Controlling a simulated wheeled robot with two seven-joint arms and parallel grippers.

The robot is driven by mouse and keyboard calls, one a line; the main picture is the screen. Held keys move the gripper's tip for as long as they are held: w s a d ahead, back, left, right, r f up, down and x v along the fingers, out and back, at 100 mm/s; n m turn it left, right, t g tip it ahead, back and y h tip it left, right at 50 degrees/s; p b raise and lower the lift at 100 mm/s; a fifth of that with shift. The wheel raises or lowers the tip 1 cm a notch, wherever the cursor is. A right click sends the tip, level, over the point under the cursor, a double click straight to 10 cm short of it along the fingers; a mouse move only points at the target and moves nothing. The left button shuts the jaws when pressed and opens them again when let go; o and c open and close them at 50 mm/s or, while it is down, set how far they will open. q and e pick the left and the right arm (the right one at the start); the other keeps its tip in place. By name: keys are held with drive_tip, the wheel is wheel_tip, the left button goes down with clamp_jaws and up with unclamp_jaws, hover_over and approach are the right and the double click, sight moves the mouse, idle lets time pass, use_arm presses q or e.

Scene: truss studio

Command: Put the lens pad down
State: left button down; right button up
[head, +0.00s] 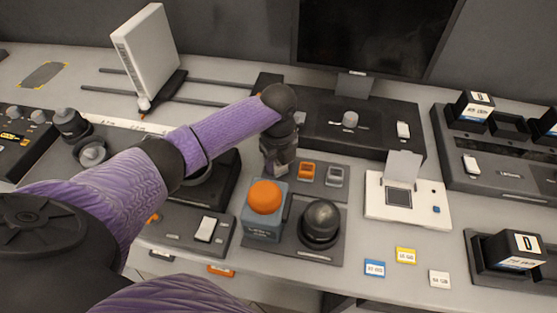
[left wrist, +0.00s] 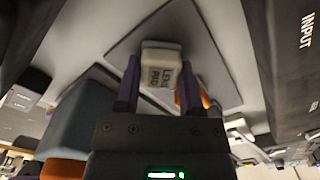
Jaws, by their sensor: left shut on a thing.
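My left gripper (head: 280,164) is above the back part of a dark grey tray (head: 333,218), just behind a blue-grey block with an orange knob (head: 265,197). In the left wrist view the gripper (left wrist: 159,82) is shut on the lens pad (left wrist: 161,64), a small pale block with dark lettering, one finger on each side. A grey surface with a square outline (left wrist: 205,45) lies beyond the pad. I cannot tell whether the pad touches it. In the head view the gripper mostly hides the pad. My right gripper is not in view.
A black dome (head: 320,222) stands beside the block. Orange (head: 306,171) and grey (head: 335,176) pieces sit right of the gripper. A white device (head: 407,200) is farther right. Blue (head: 375,268), yellow (head: 405,256) and white tags lie on bare table in front. A monitor (head: 375,30) stands behind.

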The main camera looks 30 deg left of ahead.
use_arm(q)
drive_tip(key=shift+c, duration=1.1)
unclamp_jaws()
wheel_tip(320, 180, up, 12)
drive_tip(key=p, duration=0.3)
drive_tip(key=shift+p, duration=0.4)
